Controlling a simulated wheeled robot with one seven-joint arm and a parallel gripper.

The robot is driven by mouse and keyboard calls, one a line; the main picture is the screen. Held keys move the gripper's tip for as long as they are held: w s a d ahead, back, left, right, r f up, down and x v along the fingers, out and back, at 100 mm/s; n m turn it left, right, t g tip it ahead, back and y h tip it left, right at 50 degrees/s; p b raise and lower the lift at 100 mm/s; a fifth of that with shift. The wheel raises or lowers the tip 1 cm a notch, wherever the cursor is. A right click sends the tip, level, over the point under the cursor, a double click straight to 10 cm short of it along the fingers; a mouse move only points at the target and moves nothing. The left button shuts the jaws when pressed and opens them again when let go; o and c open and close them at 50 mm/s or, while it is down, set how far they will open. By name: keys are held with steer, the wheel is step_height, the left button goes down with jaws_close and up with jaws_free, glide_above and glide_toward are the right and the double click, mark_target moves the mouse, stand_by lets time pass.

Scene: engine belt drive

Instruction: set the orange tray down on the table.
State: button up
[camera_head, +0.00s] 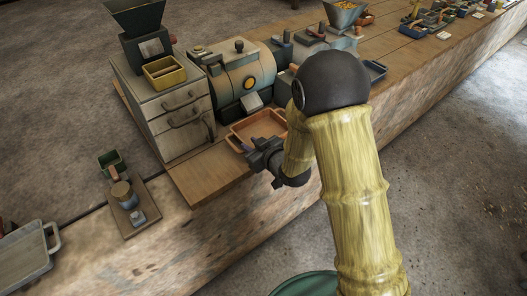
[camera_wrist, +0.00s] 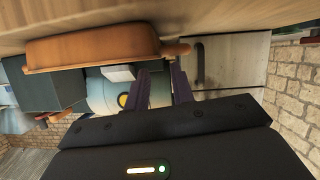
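The orange tray (camera_head: 236,139) is in front of the green-grey machine in the head view. Its base looks level and appears to rest on the wooden table (camera_head: 215,172). In the wrist view, which is upside down, the tray (camera_wrist: 90,50) has its underside against the tabletop, with a short handle (camera_wrist: 176,49) sticking out at one end. My gripper (camera_head: 250,148) is at the tray's near side. In the wrist view my gripper's dark fingers (camera_wrist: 161,76) are apart with nothing between them, and the handle is just past their tips. My arm hides part of the tray.
A grey drawer cabinet (camera_head: 180,125) stands left of the tray, with a yellow bin (camera_head: 164,72) on top. The machine (camera_head: 243,75) is close behind. A small board with a jar (camera_head: 124,194) lies at the left. The tabletop before the cabinet is bare.

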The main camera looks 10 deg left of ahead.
steer(key=v, duration=0.7)
steer(key=shift+s, duration=0.15)
steer(key=shift+d+r, duration=0.1)
stand_by(0.3)
steer(key=d+r+m+g+h, duration=0.1)
steer(key=d+m+h, duration=0.6)
steer(key=d, duration=0.9)
steer(key=s+d+r+m+g+h, duration=0.2)
steer(key=s+d+g, duration=0.3)
steer(key=s+d, duration=0.4)
steer(key=s+m+h, duration=0.1)
steer(key=s, duration=0.2)
steer(key=shift+s+d+r+m+g, duration=0.2)
steer(key=shift+s+d+m+g, duration=0.1)
steer(key=shift+m, duration=0.1)
